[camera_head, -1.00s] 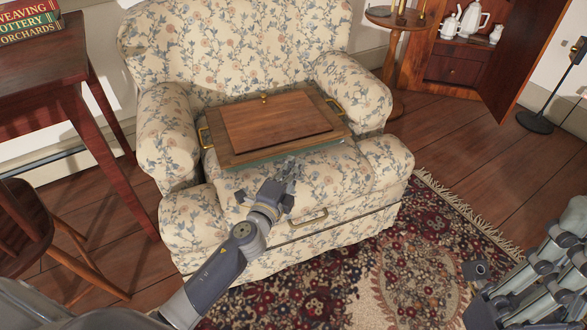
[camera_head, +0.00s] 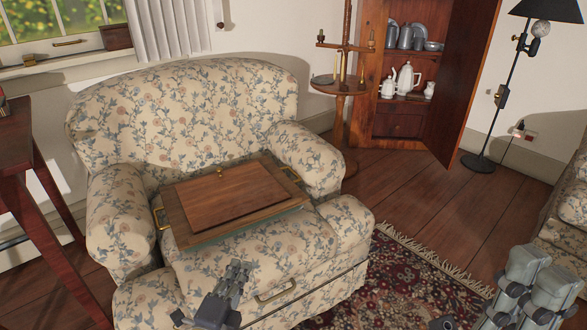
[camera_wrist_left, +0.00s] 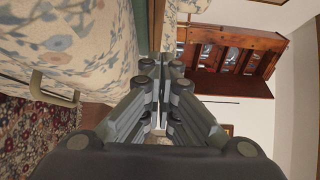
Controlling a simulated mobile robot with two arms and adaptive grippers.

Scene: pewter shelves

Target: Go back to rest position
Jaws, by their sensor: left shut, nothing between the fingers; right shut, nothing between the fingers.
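My left gripper (camera_head: 238,272) is shut and empty in front of the armchair seat, near the bottom of the head view. In the left wrist view its two fingers (camera_wrist_left: 163,85) are together with nothing between them. My right arm (camera_head: 530,285) shows at the lower right of the head view. Its fingers cannot be made out there.
A floral armchair (camera_head: 190,110) holds a wooden board with brass handles (camera_head: 225,200) on its seat. A patterned rug (camera_head: 385,290) lies in front. A red-brown table (camera_head: 20,150) is at left. A cabinet (camera_head: 405,125) and floor lamp (camera_head: 495,100) stand behind right.

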